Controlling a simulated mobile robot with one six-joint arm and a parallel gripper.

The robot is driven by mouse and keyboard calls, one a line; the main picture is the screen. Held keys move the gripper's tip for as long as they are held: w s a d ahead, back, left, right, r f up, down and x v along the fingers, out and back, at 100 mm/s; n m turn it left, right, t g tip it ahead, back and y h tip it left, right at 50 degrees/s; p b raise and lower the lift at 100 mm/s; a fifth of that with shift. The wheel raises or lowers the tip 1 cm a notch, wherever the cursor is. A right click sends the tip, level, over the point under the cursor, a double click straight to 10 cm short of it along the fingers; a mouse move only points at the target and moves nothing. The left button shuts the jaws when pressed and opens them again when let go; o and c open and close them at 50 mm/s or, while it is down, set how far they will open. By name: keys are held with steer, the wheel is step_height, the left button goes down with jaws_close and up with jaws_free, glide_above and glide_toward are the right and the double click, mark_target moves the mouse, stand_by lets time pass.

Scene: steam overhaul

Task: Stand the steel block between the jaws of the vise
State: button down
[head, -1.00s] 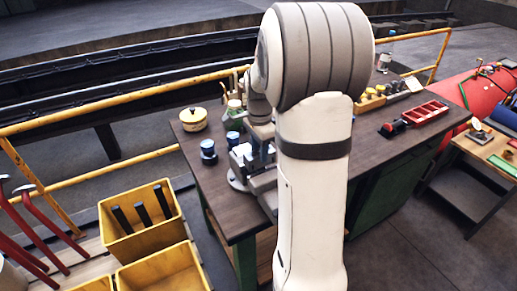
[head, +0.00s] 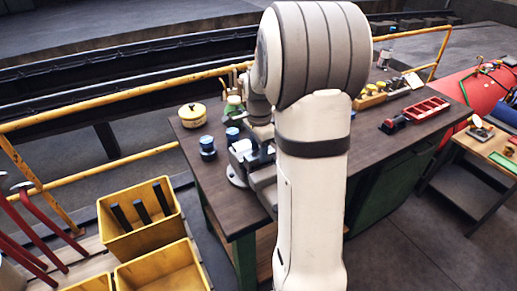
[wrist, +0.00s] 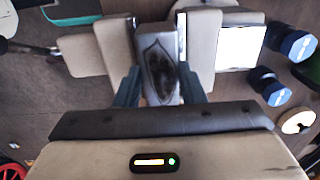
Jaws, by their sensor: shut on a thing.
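The steel block (wrist: 160,62), grey with a dark pointed oval mark on its face, is held between the two dark fingers of my gripper (wrist: 158,88). In the wrist view it lies in the gap between the left vise jaw (wrist: 115,44) and the right vise jaw (wrist: 203,42). I cannot tell how deep it sits or whether it touches a jaw or the vise floor. In the head view the vise (head: 238,176) stands at the bench's near left corner, partly hidden behind my arm. The block and my fingertips cannot be made out there.
Blue-topped cylinders (head: 208,148) and a yellow pot (head: 192,115) stand left of the vise on the dark bench (head: 355,150). A red tray (head: 427,109) lies at the bench's right. Yellow bins (head: 141,222) stand at lower left. A yellow rail (head: 110,102) runs behind.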

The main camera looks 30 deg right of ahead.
steer(key=shift+f+b, duration=0.55)
steer(key=shift+f, duration=0.25)
steer(key=c, duration=1.2)
jaws_free()
steer(key=o, duration=0.3)
steer(key=shift+o, duration=0.2)
steer(key=shift+s+f, duration=0.1)
steer(key=shift+r+p, duration=2.85)
steer(key=shift+r, duration=1.3)
steer(key=shift+f, duration=0.1)
